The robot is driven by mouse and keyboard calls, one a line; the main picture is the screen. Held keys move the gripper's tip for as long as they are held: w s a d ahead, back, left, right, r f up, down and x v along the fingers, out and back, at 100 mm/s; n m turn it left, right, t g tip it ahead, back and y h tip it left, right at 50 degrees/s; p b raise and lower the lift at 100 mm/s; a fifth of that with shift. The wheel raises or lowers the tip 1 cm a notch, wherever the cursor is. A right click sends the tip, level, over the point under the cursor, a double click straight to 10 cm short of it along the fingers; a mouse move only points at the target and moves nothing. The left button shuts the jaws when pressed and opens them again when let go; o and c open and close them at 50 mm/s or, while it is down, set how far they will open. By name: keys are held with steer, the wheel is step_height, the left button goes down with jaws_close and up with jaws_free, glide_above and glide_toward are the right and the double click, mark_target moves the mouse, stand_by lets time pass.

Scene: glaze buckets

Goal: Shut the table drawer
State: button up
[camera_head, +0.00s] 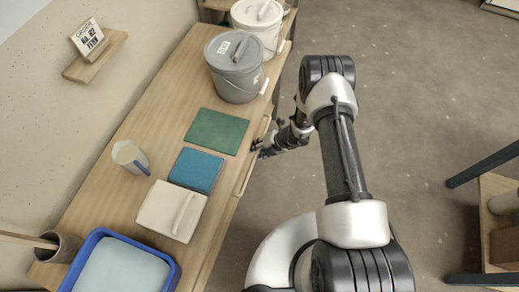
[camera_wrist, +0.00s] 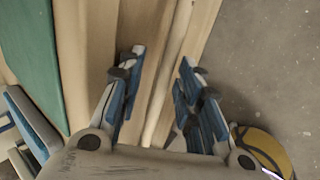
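The wooden table (camera_head: 165,105) runs along the left of the head view, with its drawer side facing the grey floor. A long pale drawer handle (camera_head: 243,178) shows along that side, partly behind my gripper (camera_head: 260,149). In the wrist view, my gripper (camera_wrist: 158,85) is open, its blue-padded fingers well apart. The pale rounded handle bar (camera_wrist: 172,65) runs lengthwise between the fingers, with the wooden table edge beside it to the left. I cannot tell whether either finger touches the bar, or how far out the drawer stands.
Floor (camera_head: 425,110) right of the table is clear; shelving (camera_head: 493,205) stands far right.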

steer(key=shift+d, duration=0.15)
steer(key=v, duration=1.2)
